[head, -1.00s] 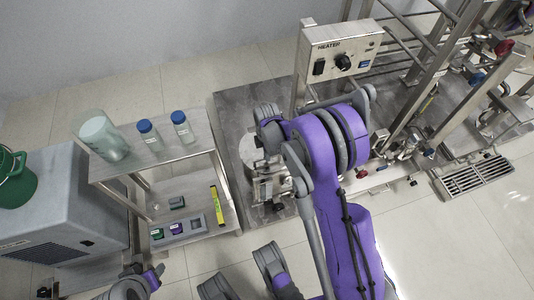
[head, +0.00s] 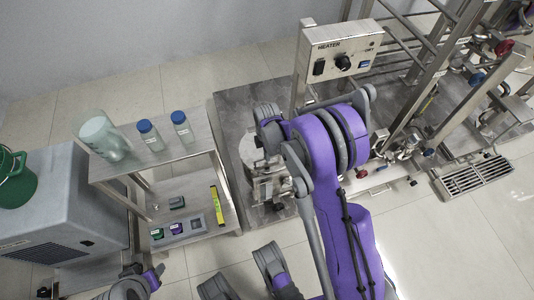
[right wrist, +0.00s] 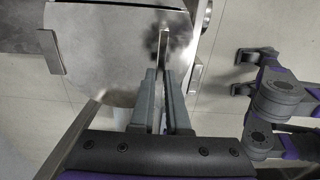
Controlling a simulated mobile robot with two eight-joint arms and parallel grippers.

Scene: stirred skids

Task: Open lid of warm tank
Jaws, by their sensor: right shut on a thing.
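The warm tank's round steel lid (right wrist: 110,50) fills the upper left of the right wrist view. A thin upright metal handle (right wrist: 163,42) stands out near its lower right edge. My right gripper (right wrist: 159,75) is shut on this handle, with its two grey fingers on either side of it. In the head view the tank (head: 250,148) is a small steel vessel on the skid plate, partly hidden by my purple right arm. I cannot tell there whether the lid is raised. My left gripper (head: 148,277) is low at the left, away from the tank; its jaws are too small to read.
A steel cart (head: 185,150) with a glass beaker (head: 100,138) and blue-capped bottles (head: 149,136) stands left of the tank. The heater box (head: 340,52) rises behind it. Pipes and a frame (head: 410,95) crowd the right. Tiled floor is free in front.

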